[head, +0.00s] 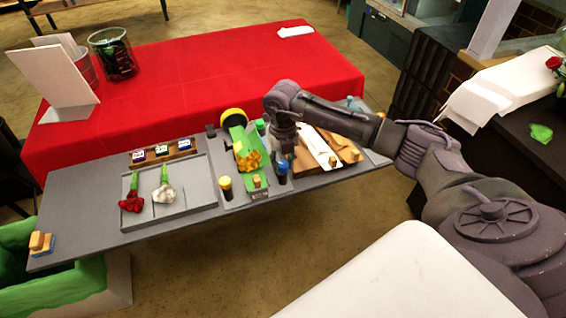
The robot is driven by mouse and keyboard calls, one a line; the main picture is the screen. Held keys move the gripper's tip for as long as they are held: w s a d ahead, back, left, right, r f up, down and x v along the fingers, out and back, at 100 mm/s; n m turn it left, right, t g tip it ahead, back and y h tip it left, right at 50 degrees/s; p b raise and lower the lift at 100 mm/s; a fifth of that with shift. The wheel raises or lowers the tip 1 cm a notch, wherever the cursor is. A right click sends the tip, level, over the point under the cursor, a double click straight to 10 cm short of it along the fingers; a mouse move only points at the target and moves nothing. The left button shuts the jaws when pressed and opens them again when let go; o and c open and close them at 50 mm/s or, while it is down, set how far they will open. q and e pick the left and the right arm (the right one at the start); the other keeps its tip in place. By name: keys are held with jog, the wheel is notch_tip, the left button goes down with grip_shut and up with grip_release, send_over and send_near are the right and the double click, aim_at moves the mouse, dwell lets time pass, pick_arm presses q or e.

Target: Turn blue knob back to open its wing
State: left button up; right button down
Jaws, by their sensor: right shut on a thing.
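The blue knob (282,166) stands on the grey station board (130,228), on a dark round post right of the green wrapper. My right gripper (285,153) reaches down from above and is shut on the knob, with its fingers hiding part of it. The green wrapper (239,140) holds yellow flowers (249,161) left of the gripper. A pale wing panel (316,147) lies over brown wood just right of the gripper; how far it is turned is hard to tell. My left gripper is not in view.
A yellow knob (225,183) and a green knob (260,127) stand near the wrapper. Red (131,203) and white (164,194) flowers lie on a grey tray (190,207). The red table (200,75) behind is mostly clear.

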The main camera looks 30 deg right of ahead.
aim_at(283, 164)
jog(key=m, duration=0.4)
jog(key=shift+m, duration=0.3)
jog(key=shift+r+m, duration=0.1)
jog(key=shift+m, duration=1.8)
jog(key=c, duration=0.8)
grip_release()
notch_tip(283, 164, up, 12)
